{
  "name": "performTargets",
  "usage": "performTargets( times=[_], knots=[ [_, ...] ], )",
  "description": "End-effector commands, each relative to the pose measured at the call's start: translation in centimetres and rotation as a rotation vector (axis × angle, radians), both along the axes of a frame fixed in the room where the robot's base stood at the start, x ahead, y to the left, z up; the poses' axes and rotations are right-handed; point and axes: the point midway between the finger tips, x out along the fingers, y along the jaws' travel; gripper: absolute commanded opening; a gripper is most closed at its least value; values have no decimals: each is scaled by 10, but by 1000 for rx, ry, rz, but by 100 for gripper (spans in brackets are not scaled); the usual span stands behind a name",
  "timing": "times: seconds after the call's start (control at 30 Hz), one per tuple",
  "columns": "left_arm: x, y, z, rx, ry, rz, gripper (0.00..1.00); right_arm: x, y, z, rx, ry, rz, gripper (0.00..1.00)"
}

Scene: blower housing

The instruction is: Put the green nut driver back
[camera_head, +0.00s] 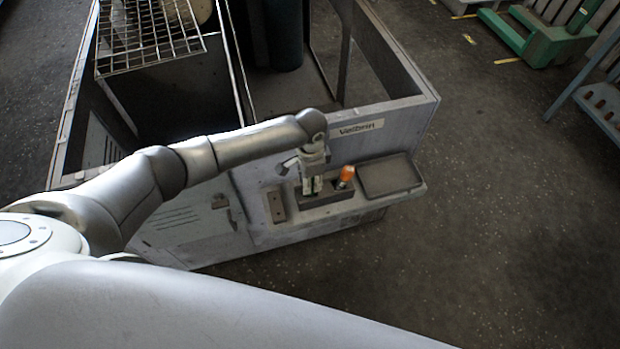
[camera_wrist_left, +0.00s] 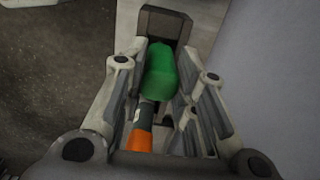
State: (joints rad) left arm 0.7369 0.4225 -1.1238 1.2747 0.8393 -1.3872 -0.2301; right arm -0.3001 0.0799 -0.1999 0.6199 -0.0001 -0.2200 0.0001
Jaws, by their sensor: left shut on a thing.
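The green nut driver (camera_wrist_left: 161,76) is between the fingers of my left gripper (camera_wrist_left: 165,100) in the left wrist view, with its rounded green handle showing. My left gripper (camera_head: 312,184) is shut on it, pointing down over the dark tool holder (camera_head: 335,196) on the housing's shelf. In the head view the fingers hide most of the driver. Whether its lower end is inside the holder or just above it, I cannot tell. My right gripper is not in view.
An orange-topped tool (camera_head: 346,174) stands in the holder close to the right of my left gripper. A shallow dark tray (camera_head: 390,175) lies at the shelf's right end. The blower housing wall (camera_head: 405,115) rises behind. Open floor (camera_head: 480,240) lies to the right.

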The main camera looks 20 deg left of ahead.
Motion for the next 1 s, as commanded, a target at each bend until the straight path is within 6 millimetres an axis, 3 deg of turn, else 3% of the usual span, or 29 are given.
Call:
performTargets(
  times=[0.43,0.47,0.6,0.67,0.87,1.0],
  knots=[
    [0,0,0,1,-1,0,0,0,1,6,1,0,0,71],
    [0,0,0,0,-1,0,28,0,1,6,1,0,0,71],
    [0,0,0,0,0,0,46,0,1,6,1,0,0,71],
    [0,0,0,0,0,0,51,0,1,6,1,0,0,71],
    [0,0,0,0,0,0,51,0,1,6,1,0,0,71],
    [0,0,0,0,0,0,67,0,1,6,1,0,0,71]
  ],
)
